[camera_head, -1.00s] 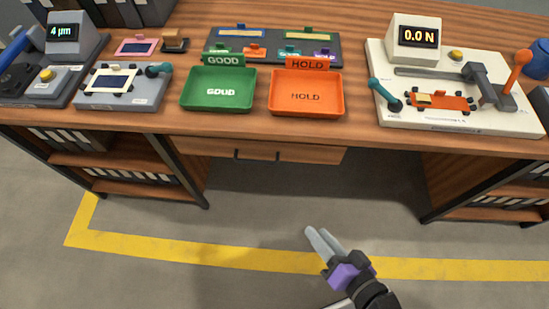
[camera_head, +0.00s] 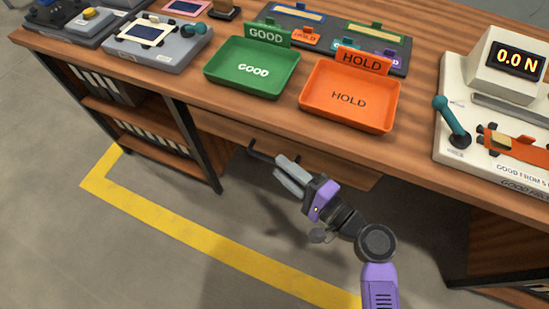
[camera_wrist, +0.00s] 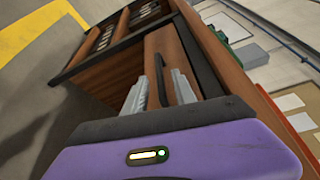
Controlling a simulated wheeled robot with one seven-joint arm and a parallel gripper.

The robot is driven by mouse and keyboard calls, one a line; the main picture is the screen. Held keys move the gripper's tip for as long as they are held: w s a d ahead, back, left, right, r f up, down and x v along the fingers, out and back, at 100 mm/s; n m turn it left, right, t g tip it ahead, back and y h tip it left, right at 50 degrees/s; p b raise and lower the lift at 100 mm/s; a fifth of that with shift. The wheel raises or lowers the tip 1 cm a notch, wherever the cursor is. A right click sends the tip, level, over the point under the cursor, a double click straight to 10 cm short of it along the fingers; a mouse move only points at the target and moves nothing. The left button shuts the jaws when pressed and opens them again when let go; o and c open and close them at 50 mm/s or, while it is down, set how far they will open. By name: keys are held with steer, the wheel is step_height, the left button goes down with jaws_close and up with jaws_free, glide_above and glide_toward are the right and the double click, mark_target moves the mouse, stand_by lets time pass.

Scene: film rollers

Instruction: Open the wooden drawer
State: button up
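The wooden drawer (camera_head: 340,171) sits under the desk's front edge and looks shut. Its dark bar handle (camera_head: 259,154) shows at its left part; the rest of the handle is hidden behind my fingers. My gripper (camera_head: 281,169) is at the handle, with its grey fingers spread apart. In the wrist view, the drawer front (camera_wrist: 162,43) lies ahead, and the dark handle (camera_wrist: 159,76) shows between the fingers of my gripper (camera_wrist: 160,85). I cannot tell whether either finger touches it.
On the desk above stand a green GOOD tray (camera_head: 225,73), an orange HOLD tray (camera_head: 320,104) and a force tester (camera_head: 453,165). A shelf unit with a dark leg (camera_head: 200,150) stands left of the drawer. The floor (camera_head: 215,270) in front is open, with yellow tape (camera_head: 200,226).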

mark_target(272, 159)
steer(key=shift+x, duration=2.25)
jaws_close()
